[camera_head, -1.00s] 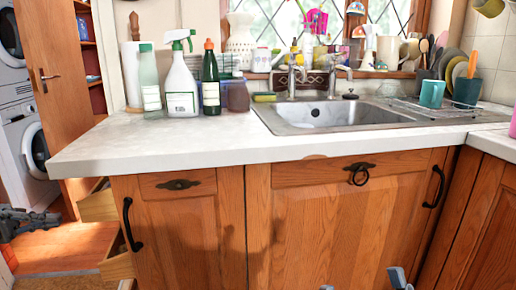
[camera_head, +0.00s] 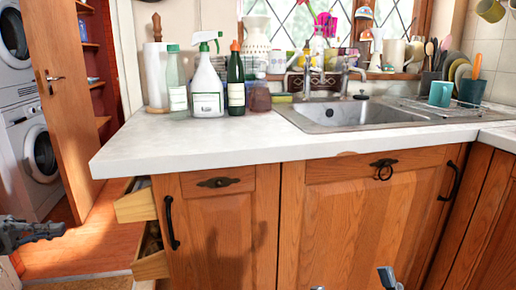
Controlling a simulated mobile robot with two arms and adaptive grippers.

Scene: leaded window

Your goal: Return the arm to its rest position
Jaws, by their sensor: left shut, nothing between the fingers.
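My left gripper (camera_head: 50,232) is at the left edge of the head view, low over the floor by the doorway. Its dark fingers are shut with nothing between them. It is apart from the cabinet and the open drawers. Small grey parts of mine (camera_head: 388,278) show at the bottom edge in front of the sink cabinet; they look like tips of my right gripper, but most of it is out of frame and its opening cannot be judged.
Two drawers (camera_head: 136,206) stand open at the left end of the wooden cabinet (camera_head: 225,225). The pale worktop (camera_head: 190,148) holds bottles (camera_head: 207,92) and a sink (camera_head: 350,114). An open wooden door (camera_head: 62,110) and washing machines (camera_head: 35,150) are at left. Floor between is clear.

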